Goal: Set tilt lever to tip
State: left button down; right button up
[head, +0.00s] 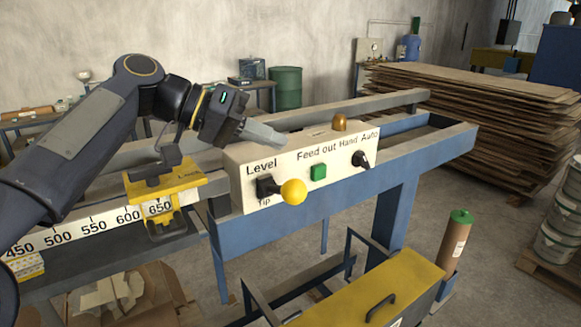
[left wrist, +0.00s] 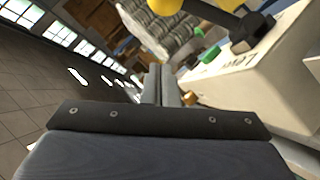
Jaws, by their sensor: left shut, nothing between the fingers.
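The tilt lever (head: 267,186) is a black lever with a yellow ball knob (head: 293,191) on the front of a white control box (head: 243,172). "Level" is printed above its pivot and "TIP" below. The lever sticks out to the right, between the two labels. My left gripper (head: 284,141) is shut and empty, above the box's top edge and apart from the knob. In the left wrist view its closed fingers (left wrist: 158,88) point away, with the black lever (left wrist: 245,32) and part of the yellow knob (left wrist: 164,5) at the top. My right gripper is not in view.
The box also carries a green button (head: 318,172), a black Hand/Auto switch (head: 361,159) and an amber lamp (head: 340,123) on top. A blue frame (head: 405,158) runs behind and right. A yellow slide (head: 165,186) sits on the scale at left. Space before the box front is open.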

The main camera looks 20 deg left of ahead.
aim_at(282, 188)
pick_arm(q)
jog(key=s+d+f, duration=0.1)
jog(key=d+f, duration=0.3)
jog(key=shift+f+p, duration=0.2)
jog(key=shift+p, duration=0.15)
jog(key=shift+f, duration=0.1)
dwell(0.3)
